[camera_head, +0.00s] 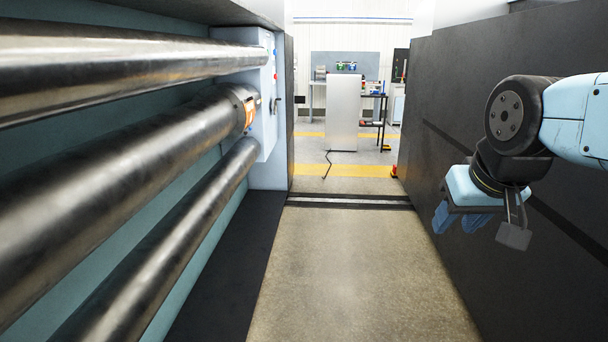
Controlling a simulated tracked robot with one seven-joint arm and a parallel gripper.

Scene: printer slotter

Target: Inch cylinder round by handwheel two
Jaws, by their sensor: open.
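Several long metal cylinders run along the left side: an upper one (120,62), a thick middle one (110,180) with an orange label at its far end, and a lower one (165,255). I cannot tell which is the task's cylinder. No handwheel can be made out clearly. A small dark handle (273,105) shows on the pale blue end housing (262,140). My gripper (460,219) hangs at the right, its blue fingers pointing down, open and empty. It is across the aisle from the cylinders, close to the dark right wall.
A dark wall panel (440,110) bounds the right. The aisle floor (345,265) is clear up to a dark threshold strip (350,202). Beyond it stand a grey cabinet (343,112), a bench and yellow floor stripes (345,171).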

